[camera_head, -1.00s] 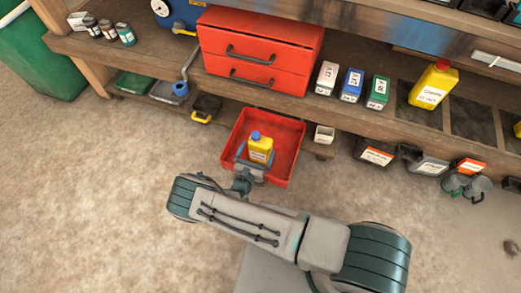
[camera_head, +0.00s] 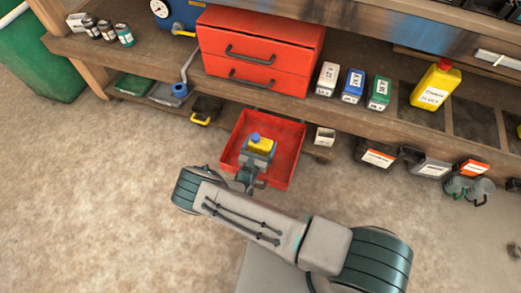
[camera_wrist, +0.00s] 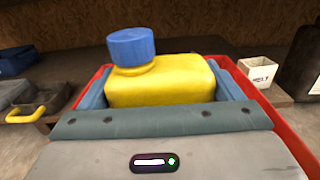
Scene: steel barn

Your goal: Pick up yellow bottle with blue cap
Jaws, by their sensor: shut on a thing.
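The yellow bottle (camera_head: 262,145) with a blue cap (camera_head: 255,136) is upright in or just above the red tray (camera_head: 294,158). In the wrist view the yellow bottle (camera_wrist: 165,85) fills the middle, its blue cap (camera_wrist: 131,47) at the top left. My gripper (camera_head: 258,151) reaches in over the tray's front side and is shut on the bottle. Its fingers show on either side of the bottle in the wrist view (camera_wrist: 165,88). The bottle's lower part is hidden by my gripper, and I cannot tell whether it touches the tray floor.
A small white box (camera_head: 325,136) stands just right of the tray. A red drawer cabinet (camera_head: 262,50) and several small containers stand on the wooden bench behind. A larger yellow jug with a red cap (camera_head: 436,85) is on the bench at right. The floor at left is open.

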